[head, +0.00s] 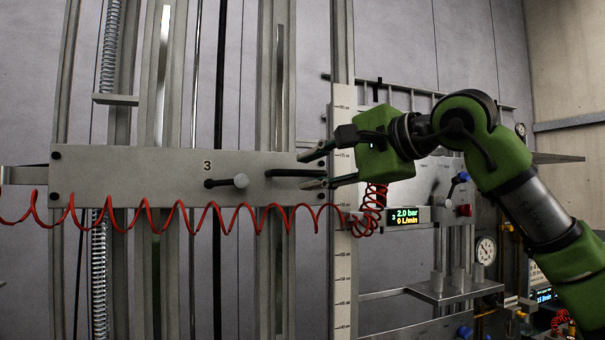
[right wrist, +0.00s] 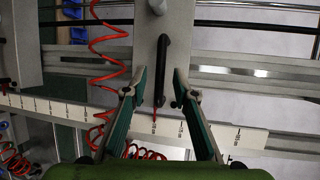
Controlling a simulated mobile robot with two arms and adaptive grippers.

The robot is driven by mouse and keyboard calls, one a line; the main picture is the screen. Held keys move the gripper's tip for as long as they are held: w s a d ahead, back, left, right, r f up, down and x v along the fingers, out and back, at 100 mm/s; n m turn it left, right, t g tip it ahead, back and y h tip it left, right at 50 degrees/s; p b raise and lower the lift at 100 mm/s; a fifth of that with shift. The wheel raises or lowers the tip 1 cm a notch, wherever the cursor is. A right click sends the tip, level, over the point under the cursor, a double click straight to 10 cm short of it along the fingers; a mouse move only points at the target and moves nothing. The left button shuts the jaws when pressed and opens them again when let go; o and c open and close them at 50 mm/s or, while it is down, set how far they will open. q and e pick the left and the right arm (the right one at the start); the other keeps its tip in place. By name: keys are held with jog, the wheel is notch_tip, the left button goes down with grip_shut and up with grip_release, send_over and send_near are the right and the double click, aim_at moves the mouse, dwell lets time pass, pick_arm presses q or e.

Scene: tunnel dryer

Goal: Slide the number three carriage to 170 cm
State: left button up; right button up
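The number three carriage (head: 130,178) is a light grey plate marked "3". My right gripper (head: 305,171) is open at the handle, one finger above and one below. In the right wrist view the handle (right wrist: 162,65) lies between the spread fingers (right wrist: 158,76), with gaps on both sides. My left gripper is out of view.
A coiled red hose (head: 180,212) hangs along the plate's lower edge and bunches below my right gripper. A display (head: 407,217) reads 2.0 bar and 0 L/min. A gauge (head: 485,250) and a grey shelf (head: 450,290) stand at the right.

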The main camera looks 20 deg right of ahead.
jog(key=v, duration=0.9)
